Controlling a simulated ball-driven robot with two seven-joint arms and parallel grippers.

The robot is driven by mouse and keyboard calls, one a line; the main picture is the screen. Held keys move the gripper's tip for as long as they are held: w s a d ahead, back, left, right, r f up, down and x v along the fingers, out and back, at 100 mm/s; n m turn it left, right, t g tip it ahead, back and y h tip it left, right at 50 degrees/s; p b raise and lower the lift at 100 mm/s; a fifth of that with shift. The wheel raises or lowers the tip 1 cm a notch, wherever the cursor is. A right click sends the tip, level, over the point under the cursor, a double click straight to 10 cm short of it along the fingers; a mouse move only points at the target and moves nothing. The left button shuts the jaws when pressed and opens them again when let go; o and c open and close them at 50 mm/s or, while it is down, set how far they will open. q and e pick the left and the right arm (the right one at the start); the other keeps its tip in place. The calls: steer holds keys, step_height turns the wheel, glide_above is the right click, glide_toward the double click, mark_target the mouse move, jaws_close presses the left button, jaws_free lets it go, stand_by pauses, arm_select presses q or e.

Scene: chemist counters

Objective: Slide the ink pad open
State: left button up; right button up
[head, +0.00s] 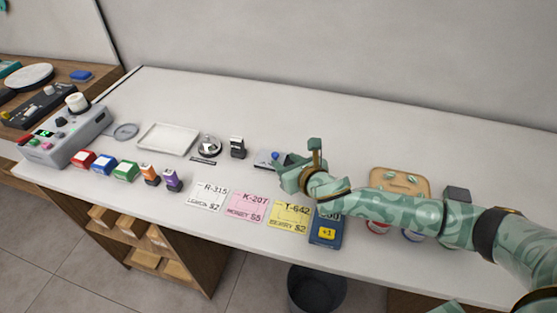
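What looks like the ink pad (264,158), a small flat grey-blue item with a blue knob (276,155), lies on the white counter near the middle of the head view. My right gripper (290,174) is at its right end, low over the counter, and hides part of it. I cannot tell whether the gripper touches the pad. Its fingers are too small and turned away to show whether they are open or shut.
Left of the pad stand a black stamp (237,147), a bell (208,146) and a white tray (168,139). Price cards, including a pink one (249,207), lie in front. A wooden board (400,181) is behind my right arm. The counter's back is clear.

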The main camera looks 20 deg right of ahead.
mark_target(275, 154)
steer(key=b+x, duration=0.1)
steer(key=x, duration=0.3)
steer(key=shift+s+f, duration=0.1)
steer(key=shift+w, duration=0.25)
